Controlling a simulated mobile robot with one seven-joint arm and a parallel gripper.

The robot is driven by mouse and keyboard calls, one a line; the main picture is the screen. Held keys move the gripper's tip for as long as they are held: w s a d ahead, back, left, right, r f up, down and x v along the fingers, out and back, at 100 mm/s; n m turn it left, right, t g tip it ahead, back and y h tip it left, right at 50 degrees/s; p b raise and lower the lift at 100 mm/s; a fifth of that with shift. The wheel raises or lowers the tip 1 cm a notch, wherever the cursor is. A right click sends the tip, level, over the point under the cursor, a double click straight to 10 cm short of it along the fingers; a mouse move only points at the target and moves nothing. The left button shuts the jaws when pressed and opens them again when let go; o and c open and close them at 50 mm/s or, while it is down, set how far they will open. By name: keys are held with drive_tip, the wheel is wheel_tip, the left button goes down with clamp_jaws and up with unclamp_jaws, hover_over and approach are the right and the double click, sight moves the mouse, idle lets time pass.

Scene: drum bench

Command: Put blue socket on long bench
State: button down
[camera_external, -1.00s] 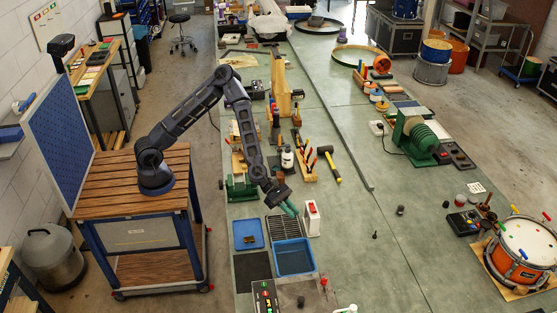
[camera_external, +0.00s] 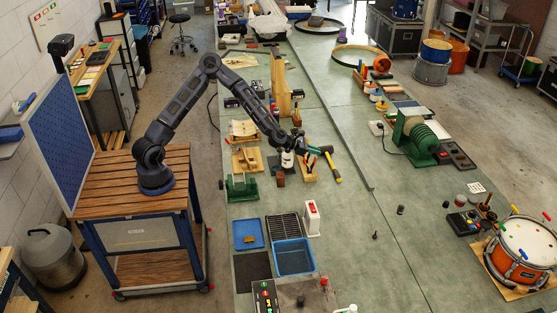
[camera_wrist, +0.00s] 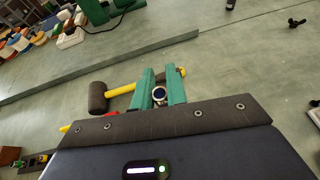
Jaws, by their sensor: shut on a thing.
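My gripper (camera_wrist: 161,78) has two green fingers shut on a small round socket (camera_wrist: 159,95). The socket shows a pale metal ring, with a hint of blue, around a dark middle. In the outside view my gripper (camera_external: 299,140) hangs above the long bench, close to the mallet; the socket is too small to make out there. The long bench (camera_external: 350,240) has a grey-green top. The wrist view shows bare bench top (camera_wrist: 235,75) beyond the fingers.
A mallet (camera_wrist: 98,97) with a yellow handle lies below the fingers. A bottle (camera_external: 287,160) and a tool rack (camera_external: 308,170) stand close by. A blue tray (camera_external: 240,243), blue bin (camera_external: 294,270) and white box (camera_external: 312,217) are nearer the camera. The bench's right part has free room.

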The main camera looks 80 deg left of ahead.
drive_tip(key=shift+n+y, duration=0.8)
drive_tip(key=shift+y, duration=0.1)
drive_tip(key=a, duration=0.6)
drive_tip(key=w+a, duration=0.1)
drive_tip(key=a, duration=0.1)
drive_tip(key=shift+a+f, duration=0.25)
drive_tip(key=shift+a, duration=0.15)
drive_tip(key=s+d+r+m+h, duration=0.1)
drive_tip(key=s+d+m+h, duration=0.1)
drive_tip(key=d, duration=0.8)
drive_tip(key=s+d+r+m+h, duration=0.1)
drive_tip(key=s+d+m+h, duration=0.1)
drive_tip(key=d, duration=0.7)
wheel_tip(320, 180, up, 4)
drive_tip(key=m+g+h, duration=0.9)
drive_tip(key=m+g, duration=0.1)
drive_tip(key=m, duration=0.1)
hover_over(253, 268)
wheel_tip(253, 268, down, 20)
drive_tip(key=shift+w+d+r, duration=0.1)
